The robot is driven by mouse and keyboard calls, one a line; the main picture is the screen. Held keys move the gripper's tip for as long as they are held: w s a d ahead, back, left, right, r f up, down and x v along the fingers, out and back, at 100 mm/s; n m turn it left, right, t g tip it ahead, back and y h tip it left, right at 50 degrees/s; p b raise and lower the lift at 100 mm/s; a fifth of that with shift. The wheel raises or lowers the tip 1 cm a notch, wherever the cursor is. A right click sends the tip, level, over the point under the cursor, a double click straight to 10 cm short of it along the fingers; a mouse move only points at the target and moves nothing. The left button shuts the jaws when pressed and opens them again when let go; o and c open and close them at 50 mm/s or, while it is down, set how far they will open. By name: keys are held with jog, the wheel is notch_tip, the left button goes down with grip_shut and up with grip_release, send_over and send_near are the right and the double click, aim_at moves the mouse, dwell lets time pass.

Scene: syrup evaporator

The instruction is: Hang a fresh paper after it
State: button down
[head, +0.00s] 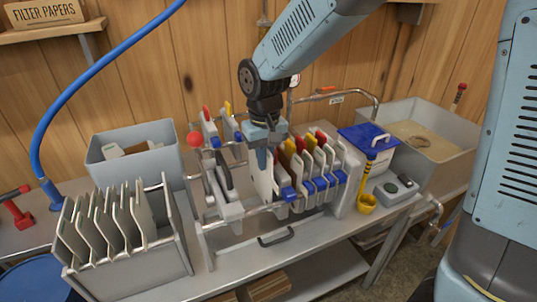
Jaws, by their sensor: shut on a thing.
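My gripper (262,158) points down over the plate press and is shut on a pale sheet (263,186) that looks like a filter paper. The sheet hangs upright between the rails, close to the left of the pack of plates (310,170). Its exact contact with the rails or nearest plate is unclear, and the gripper hides its upper part. The plates carry blue, red and yellow tabs. Several pale filter papers (105,222) stand upright in a grey rack (128,282) at the front left.
A grey bin (118,178) with pale sheets stands behind the rack. A red-knobbed handle (195,140) rises at the press's left end. A blue hose arches at left.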

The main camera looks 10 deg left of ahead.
jog(key=shift+f, duration=2.05)
jog(key=c, duration=1.2)
grip_release()
jog(key=shift+o, duration=0.5)
jog(key=shift+o, duration=1.3)
jog(key=shift+s+r, duration=0.1)
jog(key=shift+r, duration=3.95)
